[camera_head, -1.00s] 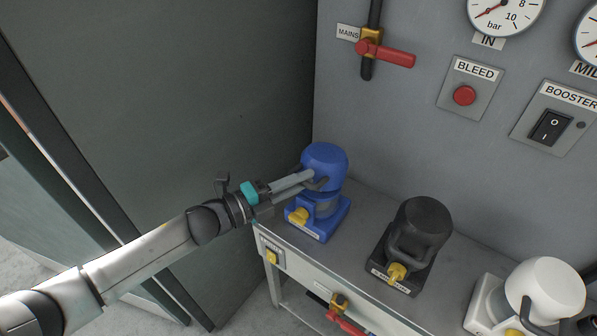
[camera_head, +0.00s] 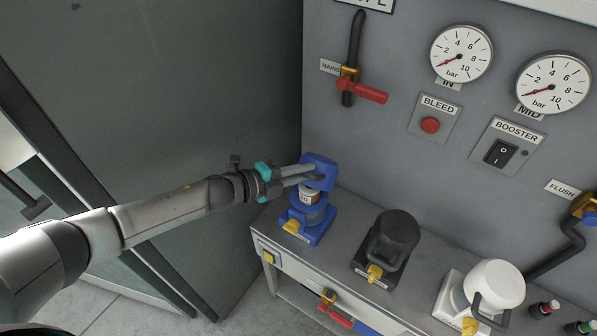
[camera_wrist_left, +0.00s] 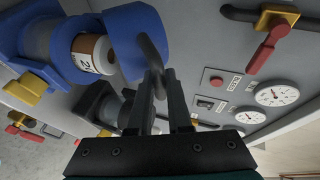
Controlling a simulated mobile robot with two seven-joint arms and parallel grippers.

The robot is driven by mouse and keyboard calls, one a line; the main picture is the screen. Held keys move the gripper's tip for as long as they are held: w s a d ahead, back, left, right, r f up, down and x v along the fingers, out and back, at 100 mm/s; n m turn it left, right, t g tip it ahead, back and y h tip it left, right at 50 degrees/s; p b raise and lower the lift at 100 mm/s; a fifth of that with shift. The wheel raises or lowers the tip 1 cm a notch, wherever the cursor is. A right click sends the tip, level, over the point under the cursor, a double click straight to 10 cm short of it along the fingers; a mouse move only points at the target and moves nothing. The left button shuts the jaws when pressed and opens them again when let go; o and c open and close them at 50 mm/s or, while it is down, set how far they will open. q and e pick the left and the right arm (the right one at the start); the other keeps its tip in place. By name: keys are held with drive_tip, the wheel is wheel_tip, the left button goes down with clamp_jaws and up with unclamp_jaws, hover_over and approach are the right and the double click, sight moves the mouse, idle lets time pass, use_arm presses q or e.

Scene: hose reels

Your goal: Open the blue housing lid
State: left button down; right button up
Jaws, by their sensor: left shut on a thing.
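The blue housing (camera_head: 316,232) stands at the left end of the bench. Its blue lid (camera_head: 320,163) is raised and tilted off the body. A white and brown cartridge with a printed label (camera_head: 308,197) shows in the gap beneath the lid. My left gripper (camera_head: 314,174) is shut on the lid's dark handle, seen in the left wrist view (camera_wrist_left: 152,62). There the blue lid (camera_wrist_left: 142,28) lies beyond the fingers, with the cartridge (camera_wrist_left: 92,53) beside it. A yellow latch (camera_head: 292,227) sits at the housing's front. My right gripper is not in view.
A black housing (camera_head: 398,232) and a white housing (camera_head: 498,283) stand to the right on the grey bench (camera_head: 345,238). The back panel carries gauges, a red bleed button (camera_head: 430,125), a booster switch (camera_head: 501,152) and a red-handled mains valve (camera_head: 365,92).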

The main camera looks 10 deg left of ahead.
sight(310, 157)
use_arm(q)
drive_tip(key=w+r, duration=0.1)
drive_tip(key=w+d+r+p, duration=0.1)
drive_tip(key=w, duration=0.1)
drive_tip(key=shift+r, duration=0.15)
drive_tip(key=w, duration=0.1)
drive_tip(key=w+d, duration=0.1)
drive_tip(key=w, duration=0.1)
drive_tip(key=w+r, duration=0.1)
drive_tip(key=shift+w+d, duration=0.15)
drive_tip(key=shift+d, duration=0.15)
drive_tip(key=shift+w+d+r, duration=0.1)
drive_tip(key=shift+w+d, duration=0.15)
drive_tip(key=shift+w, duration=0.4)
drive_tip(key=shift+w+d+r, duration=0.1)
drive_tip(key=shift+w+d, duration=0.15)
drive_tip(key=shift+w, duration=0.35)
drive_tip(key=shift+w+d+f+g, duration=0.1)
drive_tip(key=shift+w+d+g, duration=0.1)
drive_tip(key=shift+w, duration=0.25)
drive_tip(key=shift+w+d+g, duration=0.1)
drive_tip(key=shift+w+g, duration=0.1)
drive_tip(key=shift+w, duration=0.2)
drive_tip(key=shift+y, duration=0.3)
drive_tip(key=shift+w, duration=0.1)
